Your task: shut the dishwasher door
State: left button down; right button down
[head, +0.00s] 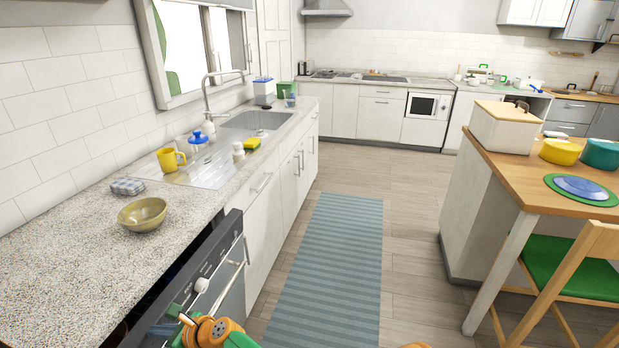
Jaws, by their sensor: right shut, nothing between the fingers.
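The dishwasher door (228,290) is a dark and steel front with a bar handle, under the worktop at the lower left. It looks slightly ajar: a dark gap runs between the worktop edge and the top of the door. The lower part of the door is out of frame.
A speckled worktop (60,255) holds a yellow bowl (143,213), a folded cloth (128,186) and a yellow mug (170,159). A striped blue rug (330,270) lies on the open floor. A wooden island and a chair (560,290) stand at the right.

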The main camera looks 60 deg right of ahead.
pick_arm(q)
jog(key=shift+w+a+r, duration=0.15)
jog(key=shift+w, duration=0.2)
pick_arm(e)
jog(key=shift+w+a+r, duration=0.1)
jog(key=shift+w+a, duration=0.05)
jog(key=shift+w, duration=0.25)
pick_arm(q)
jog(key=shift+s, duration=0.1)
